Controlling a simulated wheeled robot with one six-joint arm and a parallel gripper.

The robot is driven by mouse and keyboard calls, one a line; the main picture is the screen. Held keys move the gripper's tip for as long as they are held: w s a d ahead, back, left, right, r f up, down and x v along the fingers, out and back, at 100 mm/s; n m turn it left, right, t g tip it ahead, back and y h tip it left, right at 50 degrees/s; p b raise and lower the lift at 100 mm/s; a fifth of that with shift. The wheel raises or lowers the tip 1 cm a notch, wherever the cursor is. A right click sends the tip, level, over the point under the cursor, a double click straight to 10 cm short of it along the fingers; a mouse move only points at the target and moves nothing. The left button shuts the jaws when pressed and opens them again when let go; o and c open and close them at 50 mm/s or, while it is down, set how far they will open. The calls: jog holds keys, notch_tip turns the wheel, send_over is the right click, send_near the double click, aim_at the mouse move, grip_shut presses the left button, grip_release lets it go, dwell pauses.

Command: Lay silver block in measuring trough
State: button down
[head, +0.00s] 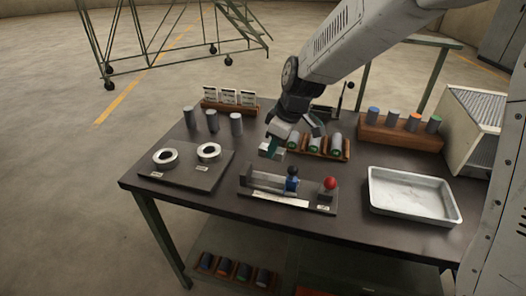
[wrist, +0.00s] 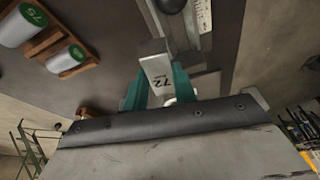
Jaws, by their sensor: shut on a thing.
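The silver block (wrist: 156,65) shows in the wrist view as a pale grey piece marked 72, between the teal fingers. My gripper (wrist: 159,86) is shut on it.
A wooden rack (head: 335,155) of green-ended cylinders stands just behind my gripper. A plate with two rings (head: 209,151) lies left, with several grey cylinders (head: 212,121) behind. A white tray (head: 412,196) lies right. A wooden block (head: 400,135) holds colour-topped cylinders at the back.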

jog(key=shift+n, duration=0.9)
jog(key=shift+s+a+f, duration=0.45)
jog(key=shift+s+f, duration=0.05)
jog(key=shift+f, duration=0.65)
jog(key=shift+s+a+f, duration=0.5)
jog(key=shift+f, duration=0.6)
jog(key=shift+s+a+f, duration=0.45)
jog(key=shift+s+f, duration=0.05)
jog(key=shift+f, duration=0.65)
jog(key=shift+w, duration=0.1)
jog(key=shift+a, duration=0.1)
jog(key=c, duration=1.1)
grip_release()
jog(key=shift+r, duration=0.1)
jog(key=shift+o, duration=0.2)
jog(key=w+v, duration=0.1)
jog(key=v, duration=0.6)
jog(key=shift+s+r, duration=0.35)
jog(key=shift+r, duration=0.05)
